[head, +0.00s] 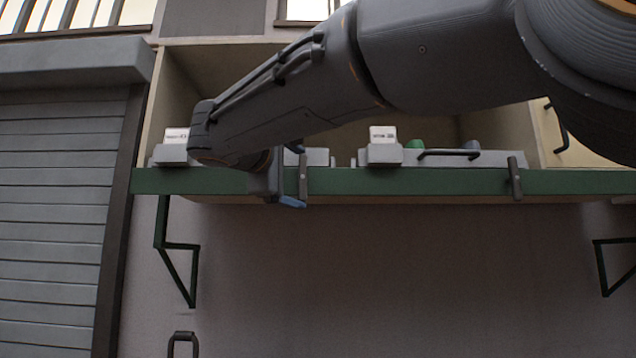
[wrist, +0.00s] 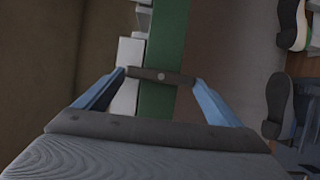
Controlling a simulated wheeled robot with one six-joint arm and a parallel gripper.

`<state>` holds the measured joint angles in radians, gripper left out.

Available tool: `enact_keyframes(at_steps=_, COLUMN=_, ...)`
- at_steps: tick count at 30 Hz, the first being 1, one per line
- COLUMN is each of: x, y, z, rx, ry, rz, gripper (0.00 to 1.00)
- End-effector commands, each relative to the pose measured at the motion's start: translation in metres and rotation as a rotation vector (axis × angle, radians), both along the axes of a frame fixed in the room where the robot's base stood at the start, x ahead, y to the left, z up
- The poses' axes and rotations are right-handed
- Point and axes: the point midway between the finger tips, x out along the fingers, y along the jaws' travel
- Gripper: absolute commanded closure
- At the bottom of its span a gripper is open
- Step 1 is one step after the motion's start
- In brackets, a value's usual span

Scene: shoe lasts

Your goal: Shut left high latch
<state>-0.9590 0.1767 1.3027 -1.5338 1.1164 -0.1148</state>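The left high latch (head: 303,180) is a dark bar standing upright across the green shelf edge (head: 400,181) in the head view. In the wrist view the latch (wrist: 160,76) lies crosswise over the green strip (wrist: 163,40), with a pale pivot dot at its middle. My gripper (head: 292,202) is at the shelf edge, just left of the latch. In the wrist view its blue fingers (wrist: 159,77) are spread wide, one tip near each end of the latch. I cannot tell whether the tips touch it. Part of my gripper is hidden behind my arm in the head view.
A second dark latch (head: 515,179) stands upright farther right on the edge. Grey trays with white labels (head: 383,134) sit behind the edge. Green brackets (head: 177,250) hang below. A grey slatted shutter (head: 55,220) is at left.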

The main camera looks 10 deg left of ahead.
Motion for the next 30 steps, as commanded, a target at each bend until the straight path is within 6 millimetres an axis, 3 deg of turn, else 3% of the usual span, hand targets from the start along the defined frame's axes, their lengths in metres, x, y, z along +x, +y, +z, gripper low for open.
enact_keyframes(at_steps=11, x=-0.005, y=0.001, z=0.000, rx=0.002, ry=0.001, rz=0.001, gripper=0.00)
enact_keyframes(at_steps=24, x=-0.068, y=0.012, z=-0.002, rx=0.001, ry=0.000, rz=0.002, gripper=0.00)
enact_keyframes(at_steps=30, x=-0.077, y=0.012, z=-0.001, rx=0.001, ry=0.000, rz=0.000, gripper=0.00)
